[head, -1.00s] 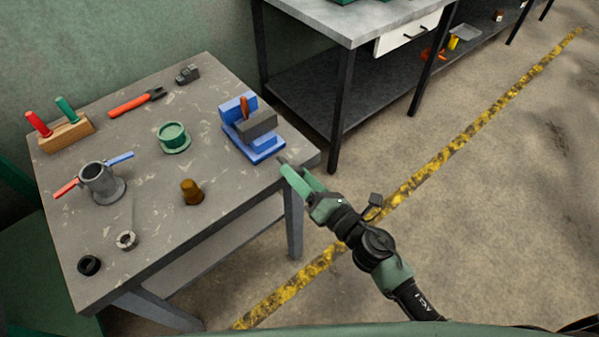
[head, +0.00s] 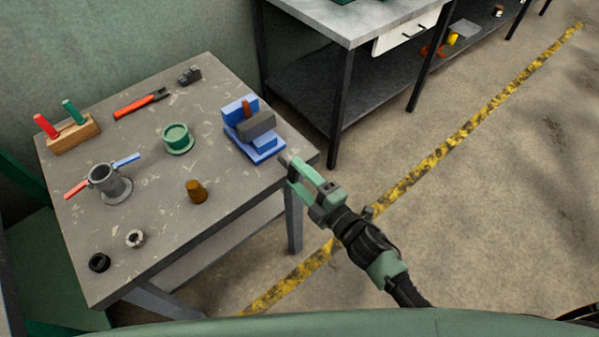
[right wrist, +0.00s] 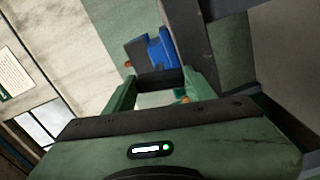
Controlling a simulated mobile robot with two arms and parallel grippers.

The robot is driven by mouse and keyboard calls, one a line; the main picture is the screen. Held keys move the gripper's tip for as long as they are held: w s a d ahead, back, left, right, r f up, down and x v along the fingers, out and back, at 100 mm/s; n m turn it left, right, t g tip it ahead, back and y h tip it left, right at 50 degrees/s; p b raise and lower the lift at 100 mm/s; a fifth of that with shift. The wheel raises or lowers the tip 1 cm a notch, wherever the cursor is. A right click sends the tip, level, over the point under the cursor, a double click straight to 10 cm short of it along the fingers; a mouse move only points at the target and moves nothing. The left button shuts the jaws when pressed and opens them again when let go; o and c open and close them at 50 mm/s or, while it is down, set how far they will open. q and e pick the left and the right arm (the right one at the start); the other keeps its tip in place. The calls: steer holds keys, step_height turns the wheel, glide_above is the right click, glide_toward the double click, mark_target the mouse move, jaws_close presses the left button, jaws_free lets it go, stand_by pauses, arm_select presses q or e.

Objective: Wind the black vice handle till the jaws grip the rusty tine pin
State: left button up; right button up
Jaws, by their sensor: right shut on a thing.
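The vice, with blue body (head: 268,152) and dark grey front jaw (head: 257,124), stands near the right corner of the workbench. The rusty tine pin (head: 246,104) stands upright between the blue rear jaw and the grey jaw; whether both touch it I cannot tell. My right gripper (head: 290,166) is at the bench's right edge, in front of the vice, shut on the black vice handle. In the right wrist view the dark handle (right wrist: 160,80) lies between the fingers, with the vice (right wrist: 158,48) beyond. The fingers hide part of the handle. My left gripper is out of view.
The workbench also holds a green round part (head: 176,138), a brown cone (head: 196,191), a grey cylinder with red and blue handles (head: 109,184), a wooden block with tools (head: 75,133), red-handled pliers (head: 140,103) and small rings. Floor right of the bench is clear.

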steer(key=m+p, duration=0.2)
steer(key=m, duration=0.4)
steer(key=shift+a+r+m, duration=0.1)
steer(key=shift+m, duration=0.2)
steer(key=m+p, duration=0.2)
steer(key=m, duration=0.8)
steer(key=shift+m, duration=0.4)
steer(key=m, duration=0.8)
steer(key=shift+b, duration=0.35)
steer(key=m+b, duration=0.1)
steer(key=m, duration=0.2)
steer(key=shift+m, duration=0.4)
steer(key=m+b, duration=0.2)
steer(key=m, duration=0.2)
steer(key=shift+w, duration=0.1)
steer(key=shift+r+m+b, duration=0.1)
steer(key=shift+m+b, duration=0.8)
steer(key=shift+m, duration=0.8)
